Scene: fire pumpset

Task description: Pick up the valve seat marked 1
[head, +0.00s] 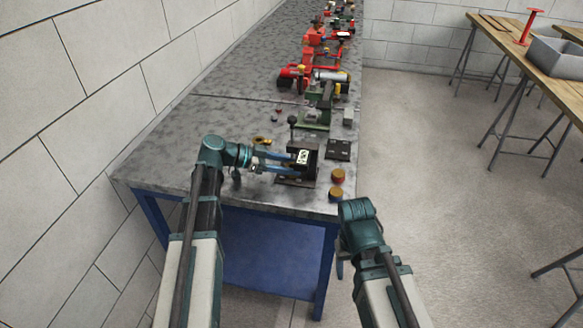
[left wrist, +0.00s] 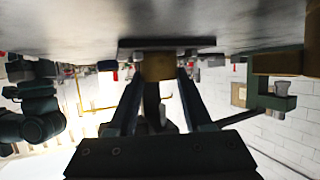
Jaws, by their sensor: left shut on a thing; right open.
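My left gripper (head: 283,162) reaches right across the near end of the bench, with its fingers against a black bench device (head: 311,163) that has a white marked label (head: 303,157). In the left wrist view, the fingers (left wrist: 156,82) are shut on a brownish-gold piece (left wrist: 157,66) at the device's dark base plate (left wrist: 196,42). I cannot read a 1 on it. Two gold-topped round pieces, one upper (head: 337,175) and one lower (head: 335,193), stand at the bench's right edge. My right gripper (head: 341,267) is open, low beside the bench, mostly hidden by its wrist.
The grey bench (head: 220,128) runs away along the left wall. A yellow-black ring (head: 261,141), a dark plate (head: 339,150), a green machine (head: 318,114) and red pump parts (head: 294,72) lie beyond the device. Open floor lies right; wooden tables (head: 520,45) stand at the back right.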

